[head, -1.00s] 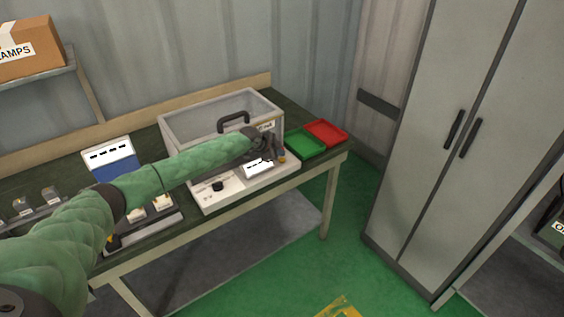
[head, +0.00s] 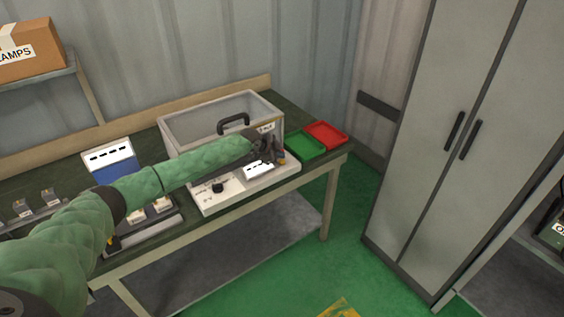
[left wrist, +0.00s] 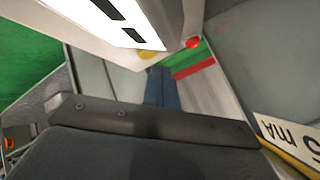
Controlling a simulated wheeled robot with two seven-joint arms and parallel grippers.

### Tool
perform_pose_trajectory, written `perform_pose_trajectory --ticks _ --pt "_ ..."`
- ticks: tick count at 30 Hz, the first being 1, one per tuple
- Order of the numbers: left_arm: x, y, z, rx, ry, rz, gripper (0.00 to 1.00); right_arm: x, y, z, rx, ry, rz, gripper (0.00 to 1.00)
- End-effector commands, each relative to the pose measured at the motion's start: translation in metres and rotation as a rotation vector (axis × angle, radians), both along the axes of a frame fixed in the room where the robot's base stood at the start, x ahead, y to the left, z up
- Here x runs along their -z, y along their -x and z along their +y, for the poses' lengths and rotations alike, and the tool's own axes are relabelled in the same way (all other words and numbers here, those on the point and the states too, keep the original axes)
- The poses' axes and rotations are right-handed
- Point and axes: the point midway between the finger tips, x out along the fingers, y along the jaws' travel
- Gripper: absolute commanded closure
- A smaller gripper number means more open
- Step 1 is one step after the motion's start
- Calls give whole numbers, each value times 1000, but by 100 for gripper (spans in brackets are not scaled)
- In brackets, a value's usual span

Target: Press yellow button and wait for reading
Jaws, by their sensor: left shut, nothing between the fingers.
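The tester (head: 205,196) is a grey box with a black handle and a white front panel, standing on the bench. My left gripper (head: 279,156) reaches over the right end of that panel, its fingers shut and empty. In the left wrist view the yellow button (left wrist: 147,54) is partly covered by the edge of the display housing, just beside my left fingertips (left wrist: 160,72). I cannot tell whether they touch it. A red button (left wrist: 193,42) lies farther right. The white display (left wrist: 125,15) shows only dark dashes. My right gripper is out of view.
A green tray (head: 305,144) and a red tray (head: 327,134) lie right of the tester. A blue-and-white box (head: 112,160) and small blocks on a rack (head: 50,196) stand left. A grey cabinet (head: 440,130) is at the right. The floor before the bench is clear.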

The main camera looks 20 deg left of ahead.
Motion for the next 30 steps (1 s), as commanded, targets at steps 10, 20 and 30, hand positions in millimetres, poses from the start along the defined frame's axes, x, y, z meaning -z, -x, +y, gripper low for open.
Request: perform_pose_trajectory --ticks 10,20,30 --pt "0 0 0 0 0 0 100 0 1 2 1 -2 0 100" --pt "0 0 0 0 0 0 100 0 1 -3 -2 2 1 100" --pt "0 0 0 0 0 0 100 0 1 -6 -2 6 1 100"
